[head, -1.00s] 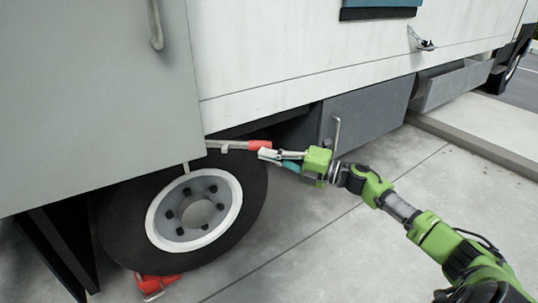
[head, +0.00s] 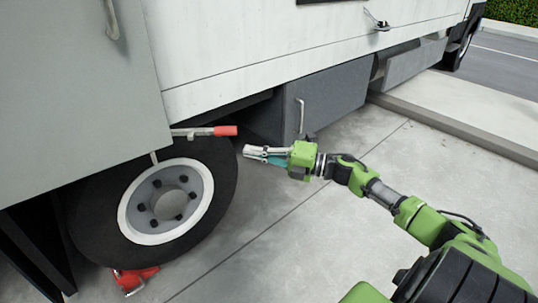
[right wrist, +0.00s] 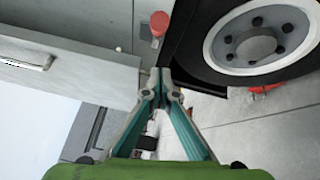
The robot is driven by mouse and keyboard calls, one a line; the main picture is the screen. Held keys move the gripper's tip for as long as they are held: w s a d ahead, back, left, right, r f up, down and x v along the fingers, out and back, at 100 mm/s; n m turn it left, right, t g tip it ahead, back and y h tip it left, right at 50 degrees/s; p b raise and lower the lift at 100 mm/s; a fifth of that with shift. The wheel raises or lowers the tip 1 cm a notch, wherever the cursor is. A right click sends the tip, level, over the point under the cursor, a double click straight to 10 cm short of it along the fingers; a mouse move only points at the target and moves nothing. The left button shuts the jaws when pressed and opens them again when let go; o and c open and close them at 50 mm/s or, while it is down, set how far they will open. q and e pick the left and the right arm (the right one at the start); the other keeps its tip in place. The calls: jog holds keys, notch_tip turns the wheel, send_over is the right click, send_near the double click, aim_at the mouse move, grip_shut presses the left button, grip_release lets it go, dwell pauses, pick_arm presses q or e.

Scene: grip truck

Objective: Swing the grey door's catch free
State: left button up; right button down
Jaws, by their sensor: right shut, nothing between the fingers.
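A catch lever (head: 190,132) with a red grip (head: 226,131) sticks out to the right from the door's lower corner, over the tyre. The red grip also shows end-on at the top of the right wrist view (right wrist: 160,24). My right gripper (head: 246,152) is shut and empty, its tips a little right of and below the red grip, apart from it. Its closed fingertips show in the right wrist view (right wrist: 164,78). My left gripper is not in view.
The truck wheel (head: 165,203) stands below the lever, with a red chock (head: 133,278) at its foot. A grey locker (head: 325,103) with a bar handle (head: 301,115) is behind my right gripper. Open concrete floor (head: 290,250) lies below the arm.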

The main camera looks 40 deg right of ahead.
jog(key=shift+v, duration=2.25)
jog(key=shift+a, duration=0.1)
